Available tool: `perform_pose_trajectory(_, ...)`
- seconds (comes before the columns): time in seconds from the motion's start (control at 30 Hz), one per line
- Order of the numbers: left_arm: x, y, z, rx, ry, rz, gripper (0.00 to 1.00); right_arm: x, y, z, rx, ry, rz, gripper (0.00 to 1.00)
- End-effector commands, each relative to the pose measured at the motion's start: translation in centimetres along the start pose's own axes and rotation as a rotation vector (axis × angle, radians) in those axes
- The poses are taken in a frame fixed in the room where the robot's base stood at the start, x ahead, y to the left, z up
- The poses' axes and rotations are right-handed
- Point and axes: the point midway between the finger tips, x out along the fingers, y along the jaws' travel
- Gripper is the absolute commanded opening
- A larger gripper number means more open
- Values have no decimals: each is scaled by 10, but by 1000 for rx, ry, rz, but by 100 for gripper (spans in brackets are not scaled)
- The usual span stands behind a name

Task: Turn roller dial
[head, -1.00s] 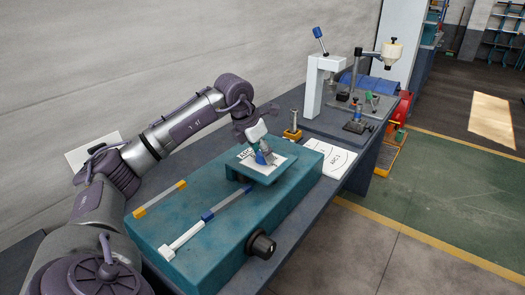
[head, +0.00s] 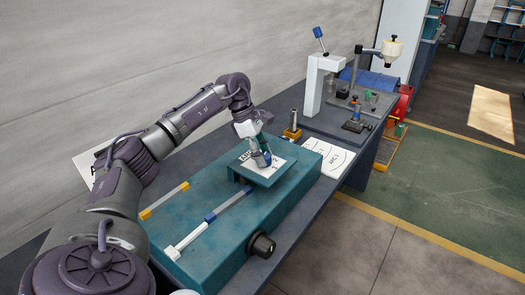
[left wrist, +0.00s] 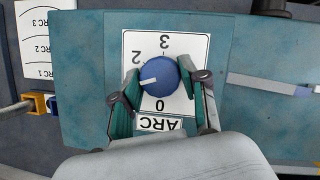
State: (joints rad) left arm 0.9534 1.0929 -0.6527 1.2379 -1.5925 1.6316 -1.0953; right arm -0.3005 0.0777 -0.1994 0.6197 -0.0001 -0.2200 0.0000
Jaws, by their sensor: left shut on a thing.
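The roller dial (left wrist: 163,73) is a round blue knob with a white pointer line, set on a white ARC scale plate (left wrist: 192,47). In the left wrist view the plate appears upside down, with 0, 2 and 3 readable. The pointer aims left and slightly down, toward a stretch of scale hidden behind a finger. My left gripper (left wrist: 164,82) has one finger on each side of the knob and is shut on it. In the head view the left gripper (head: 260,155) comes down over the plate on the teal bender (head: 205,238). My right gripper is not in view.
A white bar (head: 192,237) with a blue section lies along the bender top. A black knob (head: 262,245) sticks out of its front. An ARC chart (head: 328,157) lies beyond the bender. A white press (head: 314,88) stands farther back on the bench.

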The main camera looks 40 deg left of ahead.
Motion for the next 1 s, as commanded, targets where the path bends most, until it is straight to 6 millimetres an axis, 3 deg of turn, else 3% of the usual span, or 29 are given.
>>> perform_pose_trajectory(0.5, -1, 3, 1, 424, 0, -172, 9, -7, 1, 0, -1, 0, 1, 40)
perform_pose_trajectory(1.0, 0, 4, 1, 623, 1, -255, 9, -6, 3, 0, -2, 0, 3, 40)
